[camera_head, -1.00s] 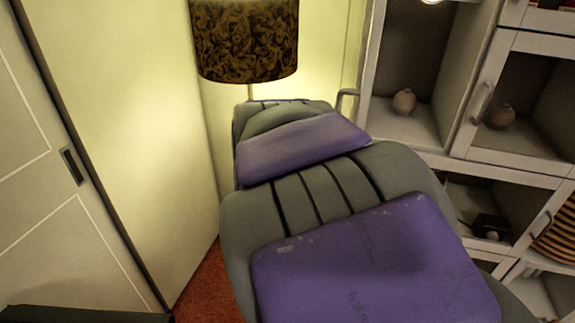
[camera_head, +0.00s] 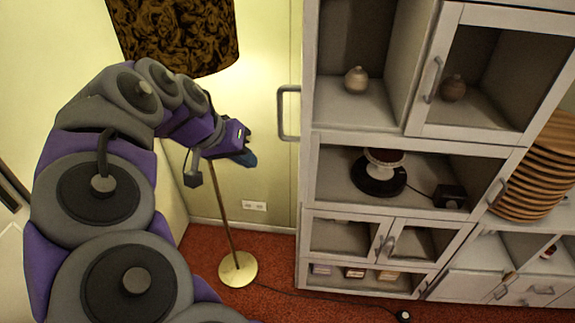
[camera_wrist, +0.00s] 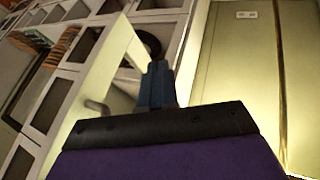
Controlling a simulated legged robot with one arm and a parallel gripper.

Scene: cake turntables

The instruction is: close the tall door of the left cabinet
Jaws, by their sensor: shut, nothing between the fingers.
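The left cabinet (camera_head: 375,140) is white, with open shelves showing. Its tall door (camera_head: 309,70) appears to stand open, seen almost edge-on as a narrow white strip along the cabinet's left side. A grey bar handle (camera_head: 288,112) sticks out to the left of that strip. In the wrist view a pale panel, apparently the door (camera_wrist: 112,75), slants at the left of the fingers, with the handle (camera_wrist: 97,106) on it. My gripper (camera_head: 248,159) is shut and empty, left of the handle and apart from it in the head view. Its blue fingers (camera_wrist: 158,85) also show in the wrist view.
A floor lamp with a dark patterned shade (camera_head: 175,35) and brass base (camera_head: 238,269) stands behind my arm. A black turntable (camera_head: 378,178) and a small vase (camera_head: 357,80) sit on cabinet shelves.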

